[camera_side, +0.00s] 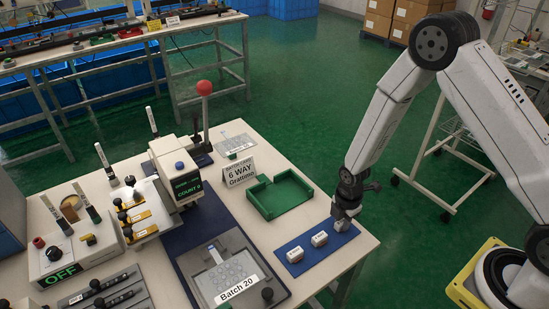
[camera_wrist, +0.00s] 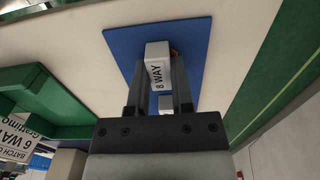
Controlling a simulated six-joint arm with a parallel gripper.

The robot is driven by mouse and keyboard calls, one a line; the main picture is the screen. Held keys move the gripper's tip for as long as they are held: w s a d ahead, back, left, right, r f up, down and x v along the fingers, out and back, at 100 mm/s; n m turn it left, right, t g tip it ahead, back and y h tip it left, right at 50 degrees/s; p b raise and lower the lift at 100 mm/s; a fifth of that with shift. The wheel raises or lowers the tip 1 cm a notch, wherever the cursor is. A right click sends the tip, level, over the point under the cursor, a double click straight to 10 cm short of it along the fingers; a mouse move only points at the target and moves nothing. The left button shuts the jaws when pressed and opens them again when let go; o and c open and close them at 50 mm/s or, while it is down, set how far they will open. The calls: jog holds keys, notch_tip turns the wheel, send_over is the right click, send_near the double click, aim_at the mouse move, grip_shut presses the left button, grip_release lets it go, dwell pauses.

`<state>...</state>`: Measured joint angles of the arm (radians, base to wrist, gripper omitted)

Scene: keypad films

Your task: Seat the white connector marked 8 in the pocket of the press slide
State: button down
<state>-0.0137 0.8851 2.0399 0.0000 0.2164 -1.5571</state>
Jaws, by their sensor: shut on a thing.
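My gripper (camera_side: 342,222) is low over the right end of a blue mat (camera_side: 292,269) and shut on a white connector. In the wrist view the connector (camera_wrist: 157,54) sits between the fingers and its face reads "8 WAY". Whether it still touches the mat is unclear. Two other white connectors (camera_side: 295,255) (camera_side: 319,239) lie on the mat in the side view, their markings too small to read. The press (camera_side: 178,172), with a "COUNT" display, stands left of the mat. I cannot make out its slide's pocket clearly.
A green open tray (camera_side: 280,196) and a sign reading "6 WAY" (camera_side: 240,172) stand between mat and press. A grey fixture labelled "Batch 20" (camera_side: 236,270) lies left of the mat. A red-knobbed lever (camera_side: 204,88) rises behind the press. The table's right edge is close to my gripper.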

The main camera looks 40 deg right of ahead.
aim_at(342, 221)
jog(key=shift+r, duration=0.15)
notch_tip(342, 221, up, 10)
dwell(0.7)
dwell(0.5)
jog(key=w+a, duration=1.1)
jog(key=a, duration=0.4)
jog(key=w+a, duration=0.1)
jog(key=a, duration=1.6)
jog(key=shift+w+a+r, duration=0.15)
jog(key=shift+a+r, duration=0.1)
jog(key=shift+a, duration=0.05)
jog(key=shift+f, duration=0.1)
